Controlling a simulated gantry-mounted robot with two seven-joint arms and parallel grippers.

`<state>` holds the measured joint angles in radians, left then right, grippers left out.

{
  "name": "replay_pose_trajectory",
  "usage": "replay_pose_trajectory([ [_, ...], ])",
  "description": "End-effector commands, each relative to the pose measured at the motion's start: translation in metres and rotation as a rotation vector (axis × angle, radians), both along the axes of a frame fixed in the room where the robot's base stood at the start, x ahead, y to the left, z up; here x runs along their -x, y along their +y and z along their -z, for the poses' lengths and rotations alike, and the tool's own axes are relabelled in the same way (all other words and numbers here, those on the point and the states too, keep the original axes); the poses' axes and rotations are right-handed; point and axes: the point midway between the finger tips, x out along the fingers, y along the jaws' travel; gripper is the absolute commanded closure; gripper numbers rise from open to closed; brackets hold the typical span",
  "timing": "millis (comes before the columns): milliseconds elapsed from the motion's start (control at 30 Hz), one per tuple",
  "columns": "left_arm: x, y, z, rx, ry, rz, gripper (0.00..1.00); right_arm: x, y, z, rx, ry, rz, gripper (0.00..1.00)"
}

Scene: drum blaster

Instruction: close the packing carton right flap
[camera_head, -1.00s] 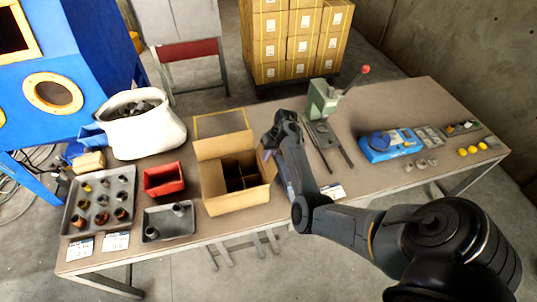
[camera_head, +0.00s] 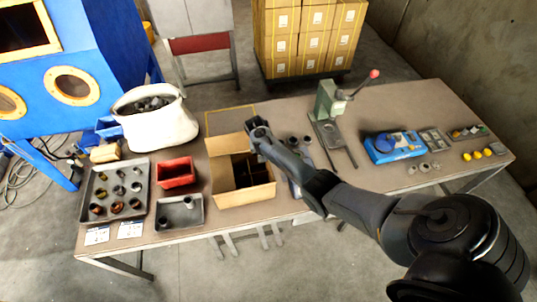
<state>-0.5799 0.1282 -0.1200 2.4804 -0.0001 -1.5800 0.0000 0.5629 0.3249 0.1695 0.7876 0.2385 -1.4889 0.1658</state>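The open packing carton (camera_head: 245,197) stands on the table left of centre, with dark dividers inside. Its back flap (camera_head: 227,144) stands up at the far side. The right flap is mostly hidden by my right arm, so I cannot tell its exact angle. My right gripper (camera_head: 256,127) is above the carton's back right corner, close to where the right flap is. The gripper is small and dark here, so its opening and any contact with the flap cannot be made out. My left gripper is not in view.
A red bin (camera_head: 177,173), a grey tray (camera_head: 180,223) and a larger parts tray (camera_head: 95,222) lie left of the carton. A white sack (camera_head: 170,128) stands behind them. A green press (camera_head: 329,101) and a blue device (camera_head: 382,155) stand to the right.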

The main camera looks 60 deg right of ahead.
Motion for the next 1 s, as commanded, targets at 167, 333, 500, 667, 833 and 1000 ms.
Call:
replay_pose_trajectory([
  [167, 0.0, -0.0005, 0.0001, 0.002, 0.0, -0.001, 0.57, -0.0009, 0.0007, 0.0003, 0.013, 0.011, 0.0, 1.0],
  [333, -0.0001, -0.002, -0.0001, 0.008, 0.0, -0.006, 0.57, -0.0008, 0.0008, 0.0004, 0.013, 0.012, -0.001, 1.0],
  [500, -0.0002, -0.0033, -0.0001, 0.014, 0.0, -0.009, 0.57, -0.0009, 0.0009, 0.0004, 0.013, 0.012, -0.001, 0.89],
  [667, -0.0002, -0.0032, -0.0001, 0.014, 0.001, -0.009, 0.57, -0.0008, 0.0009, 0.0004, 0.013, 0.012, -0.001, 0.71],
  [833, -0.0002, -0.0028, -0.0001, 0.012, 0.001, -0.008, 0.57, -0.0009, 0.001, 0.0003, 0.012, 0.011, -0.001, 0.71],
  [1000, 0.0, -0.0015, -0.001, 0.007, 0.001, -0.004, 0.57, -0.0019, 0.0014, -0.0043, 0.012, 0.01, -0.001, 0.71],
])
